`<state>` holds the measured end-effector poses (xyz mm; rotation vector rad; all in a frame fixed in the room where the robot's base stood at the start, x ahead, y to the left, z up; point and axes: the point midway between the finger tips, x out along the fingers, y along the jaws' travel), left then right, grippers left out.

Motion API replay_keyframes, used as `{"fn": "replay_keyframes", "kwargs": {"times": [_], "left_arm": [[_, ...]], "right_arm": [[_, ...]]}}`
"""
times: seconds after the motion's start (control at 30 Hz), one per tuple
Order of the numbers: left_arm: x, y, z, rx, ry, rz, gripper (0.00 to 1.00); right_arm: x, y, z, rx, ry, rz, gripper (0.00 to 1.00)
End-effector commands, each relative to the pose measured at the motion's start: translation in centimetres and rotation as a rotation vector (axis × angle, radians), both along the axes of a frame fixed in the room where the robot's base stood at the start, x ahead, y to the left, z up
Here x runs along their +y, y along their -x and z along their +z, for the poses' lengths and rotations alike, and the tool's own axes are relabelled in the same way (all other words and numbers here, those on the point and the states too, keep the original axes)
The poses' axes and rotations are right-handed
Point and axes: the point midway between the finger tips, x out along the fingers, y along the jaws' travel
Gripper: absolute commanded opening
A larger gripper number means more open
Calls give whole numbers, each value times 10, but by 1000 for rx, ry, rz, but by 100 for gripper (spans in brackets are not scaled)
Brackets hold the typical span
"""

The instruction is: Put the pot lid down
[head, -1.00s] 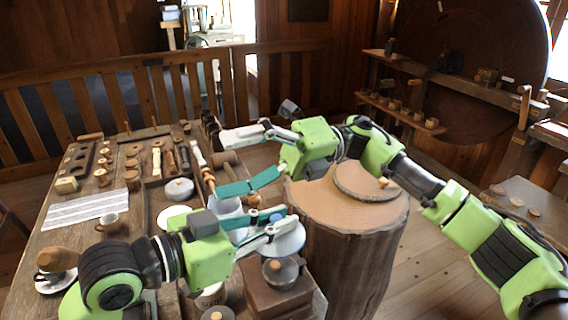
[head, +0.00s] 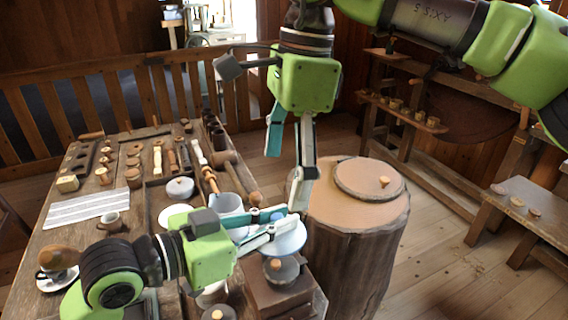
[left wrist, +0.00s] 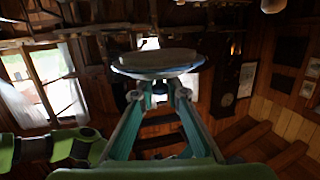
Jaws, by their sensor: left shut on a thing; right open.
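My left gripper (head: 288,224) is shut on the pot lid (head: 287,240), a pale, round, shallow disc. It holds the lid above the right edge of the bench, close to the stump. In the left wrist view the lid (left wrist: 157,60) shows edge-on at the fingertips, apart from any surface there. My right gripper (head: 286,180) points down with its fingers apart and empty. One of its fingertips overlaps the left gripper's tips in the picture; I cannot tell whether they touch. A pale blue-grey pot (head: 227,202) stands left of the lid, partly hidden by my left gripper.
A large stump (head: 350,245) stands right of the bench, with a knobbed wooden disc (head: 362,190) on top and bare room at its front. A dark wooden box (head: 283,300) is below the lid. The bench holds a striped cloth (head: 85,208), a mallet and several small turned pieces.

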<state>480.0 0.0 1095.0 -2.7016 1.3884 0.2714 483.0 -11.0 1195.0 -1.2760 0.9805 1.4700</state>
Motion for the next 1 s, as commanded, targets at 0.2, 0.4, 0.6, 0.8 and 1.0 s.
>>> {"fn": "replay_keyframes", "kwargs": {"times": [0.2, 0.4, 0.6, 0.8, 1.0], "left_arm": [[0, 0, 0, -1, 1, 0, 0], [0, 0, 0, -1, 1, 0, 0], [0, 0, 0, -1, 1, 0, 0], [0, 0, 0, -1, 1, 0, 0], [0, 0, 0, -1, 1, 0, 0]], "right_arm": [[5, 2, -38, 5, -1, 1, 88], [11, 3, -75, 5, -3, 0, 88], [15, 4, -101, 5, -4, -1, 88], [17, 4, -109, 3, -5, -3, 88], [17, 4, -110, 4, -5, -3, 88]]}}
